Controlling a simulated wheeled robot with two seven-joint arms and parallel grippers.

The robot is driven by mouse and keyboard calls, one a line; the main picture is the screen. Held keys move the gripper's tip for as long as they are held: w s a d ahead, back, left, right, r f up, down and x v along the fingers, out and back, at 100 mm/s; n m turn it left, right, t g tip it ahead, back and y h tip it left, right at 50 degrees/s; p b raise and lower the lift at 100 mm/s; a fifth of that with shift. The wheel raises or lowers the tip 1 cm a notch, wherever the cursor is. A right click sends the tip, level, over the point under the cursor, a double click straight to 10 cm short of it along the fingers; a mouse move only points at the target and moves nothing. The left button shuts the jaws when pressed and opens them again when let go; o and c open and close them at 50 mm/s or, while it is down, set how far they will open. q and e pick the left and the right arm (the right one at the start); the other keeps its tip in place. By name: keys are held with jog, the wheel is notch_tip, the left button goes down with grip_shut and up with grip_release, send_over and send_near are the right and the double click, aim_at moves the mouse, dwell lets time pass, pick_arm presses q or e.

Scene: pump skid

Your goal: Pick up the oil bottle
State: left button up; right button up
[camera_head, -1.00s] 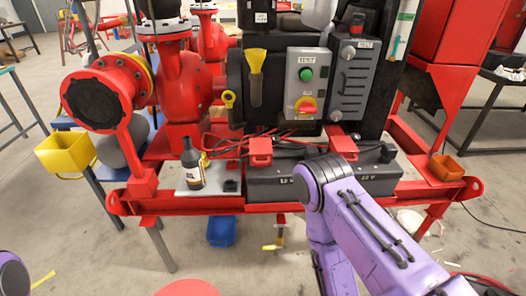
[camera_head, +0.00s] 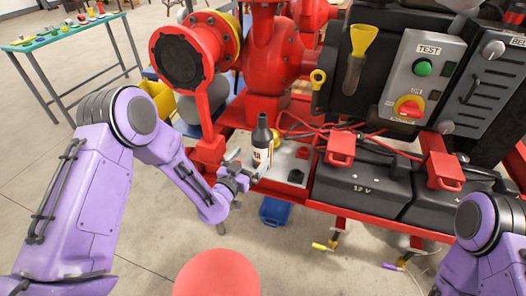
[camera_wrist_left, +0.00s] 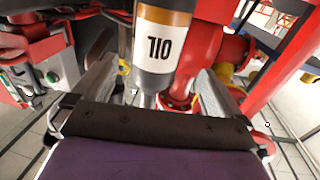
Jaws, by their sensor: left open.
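The oil bottle (camera_head: 262,148) is dark, with a white and orange label, and stands upright on a pale plate (camera_head: 283,163) at the skid's front edge. My left gripper (camera_head: 248,170) is open at the front left of the bottle, low beside its body. In the left wrist view, the bottle (camera_wrist_left: 158,45) appears between the spread fingers of the gripper (camera_wrist_left: 155,95), its OIL label turned upside down. Whether a finger touches it cannot be told. My right forearm shows at the lower right, but its gripper is out of view.
A black 12 V battery box (camera_head: 362,188) with red clamps (camera_head: 340,148) stands right of the bottle. A red pump flange (camera_head: 183,60) rises at the back left. A small black block (camera_head: 296,176) sits close by on the plate. A blue bin (camera_head: 275,211) is below.

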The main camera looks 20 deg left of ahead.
aim_at(265, 143)
pick_arm(q)
jog(key=w, duration=0.3)
jog(key=w+d+p, duration=0.1)
jog(key=w, duration=0.2)
jog(key=w+d+f, duration=0.1)
jog(key=w, duration=0.2)
jog(key=shift+w+d, duration=0.15)
jog(key=shift+w, duration=0.1)
jog(key=shift+r, duration=0.1)
jog(key=c, duration=0.9)
jog(key=shift+c, duration=1)
jog(key=shift+r, duration=0.1)
